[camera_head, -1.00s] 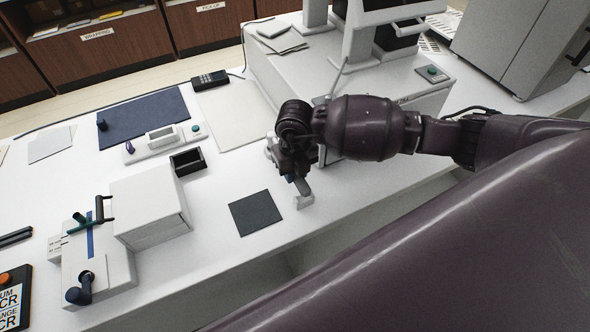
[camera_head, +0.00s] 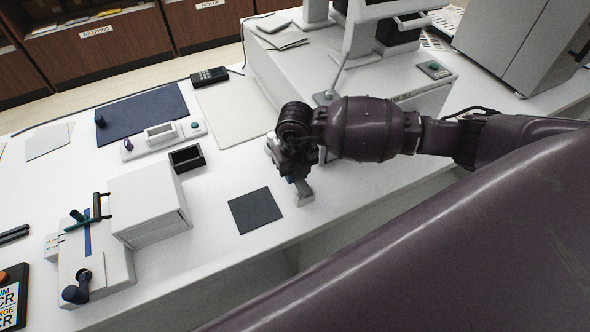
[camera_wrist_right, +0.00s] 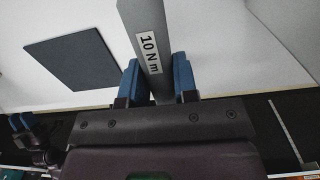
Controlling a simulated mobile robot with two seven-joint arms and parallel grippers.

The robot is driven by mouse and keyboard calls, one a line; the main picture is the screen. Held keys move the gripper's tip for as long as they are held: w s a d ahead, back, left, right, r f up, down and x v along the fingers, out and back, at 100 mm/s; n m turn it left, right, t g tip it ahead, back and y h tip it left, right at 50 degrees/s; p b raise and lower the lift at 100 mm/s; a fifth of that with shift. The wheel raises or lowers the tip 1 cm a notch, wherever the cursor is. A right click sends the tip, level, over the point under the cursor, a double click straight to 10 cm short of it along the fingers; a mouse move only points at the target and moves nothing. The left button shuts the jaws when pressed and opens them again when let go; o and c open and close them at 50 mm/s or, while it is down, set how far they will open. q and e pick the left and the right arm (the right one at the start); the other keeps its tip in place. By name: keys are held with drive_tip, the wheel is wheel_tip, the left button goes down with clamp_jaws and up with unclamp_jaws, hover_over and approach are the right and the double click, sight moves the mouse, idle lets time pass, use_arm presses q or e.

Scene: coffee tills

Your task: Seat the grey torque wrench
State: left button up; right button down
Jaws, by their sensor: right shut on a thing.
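The grey torque wrench (camera_wrist_right: 142,30) shows in the right wrist view as a flat grey bar with a "10 N m" label. My right gripper (camera_wrist_right: 157,80) is shut on it, with a blue fingertip on each side. In the head view, my right gripper (camera_head: 299,178) is low over the counter and hides most of the wrench.
A dark square mat (camera_head: 255,211) lies left of my right gripper. A small black open box (camera_head: 187,159) and a white box-shaped device (camera_head: 148,205) stand further left. A large white machine (camera_head: 290,62) is behind the gripper. The counter's front edge is close.

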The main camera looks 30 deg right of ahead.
drive_tip(key=shift+f, duration=0.4)
drive_tip(key=c, duration=0.8)
unclamp_jaws()
drive_tip(key=shift+r, duration=0.1)
wheel_tip(320, 180, up, 11)
drive_tip(key=shift+f, duration=0.15)
